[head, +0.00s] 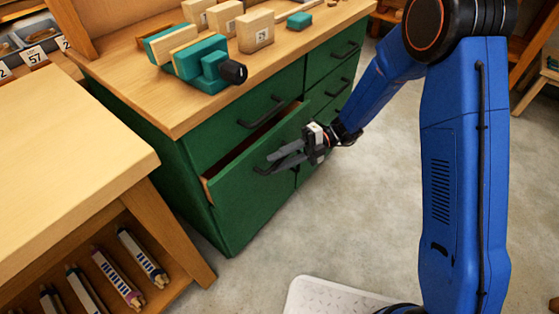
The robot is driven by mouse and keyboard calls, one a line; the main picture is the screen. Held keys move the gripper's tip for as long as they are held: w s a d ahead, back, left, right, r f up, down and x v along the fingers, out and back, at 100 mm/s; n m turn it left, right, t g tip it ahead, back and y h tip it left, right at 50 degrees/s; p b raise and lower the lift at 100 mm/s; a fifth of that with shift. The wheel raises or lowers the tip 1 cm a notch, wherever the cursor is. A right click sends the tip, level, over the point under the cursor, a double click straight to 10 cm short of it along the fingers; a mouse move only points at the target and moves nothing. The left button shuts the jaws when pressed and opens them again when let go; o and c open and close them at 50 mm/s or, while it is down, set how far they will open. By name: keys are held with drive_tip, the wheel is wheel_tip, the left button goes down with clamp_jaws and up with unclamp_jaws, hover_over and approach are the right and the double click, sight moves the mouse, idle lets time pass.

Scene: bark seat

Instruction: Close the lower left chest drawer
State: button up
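The green chest (170,150) has a wooden top and dark bar handles. Its lower left drawer (240,205) is pulled out a little, and a dark gap with a reddish-brown inner edge shows along its top. My gripper (272,162) is at this drawer's front, with its grey fingers pointing left at the upper part. The fingers overlap the drawer's dark handle (262,170) in the picture. I cannot tell whether they touch it or are closed around it. The upper left drawer (235,118) looks shut.
A teal vise (205,62) and several wooden blocks stand on the chest top. A wooden table (60,150) with a lower shelf of tools stands close at the left. The grey floor (350,210) in front of the chest is mostly clear. A pale textured plate (335,298) lies at the bottom.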

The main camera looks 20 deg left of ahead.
sight(269, 154)
clamp_jaws()
drive_tip(key=a, duration=0.1)
drive_tip(key=w+a, duration=0.1)
drive_tip(key=a, duration=0.1)
drive_tip(key=shift+w+a, duration=0.3)
drive_tip(key=shift+a, duration=0.05)
unclamp_jaws()
drive_tip(key=shift+a, duration=0.1)
drive_tip(key=shift+w, duration=0.1)
drive_tip(key=v, duration=1.7)
drive_tip(key=shift+w, duration=0.15)
drive_tip(key=shift+r, duration=0.1)
